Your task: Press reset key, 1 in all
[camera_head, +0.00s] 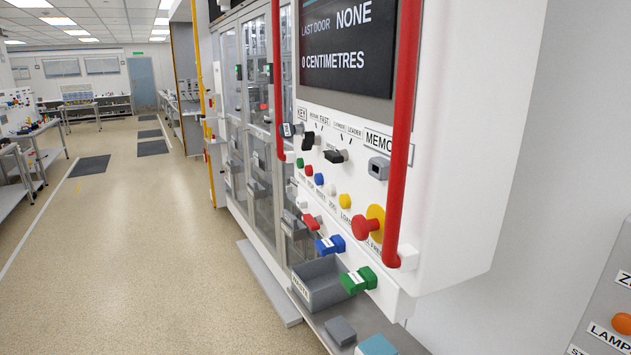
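The white control panel (366,155) stands to the right of centre, seen at a slant. It carries a row of small round keys: green (300,163), red (309,170), blue (319,179), white (332,190) and yellow (345,201). The labels under them are small and slanted; the one under the blue key seems to read RESET, but I cannot be sure. I cannot tell whether any key is pressed in. Neither of my grippers shows in this view.
Red vertical rails (405,130) flank the panel's dark screen (348,45), which reads "LAST DOOR NONE, 0 CENTIMETRES". A red mushroom button (366,229) on yellow sits low right. Tagged red, blue and green pieces (358,281) jut out below, above a grey bin (318,284).

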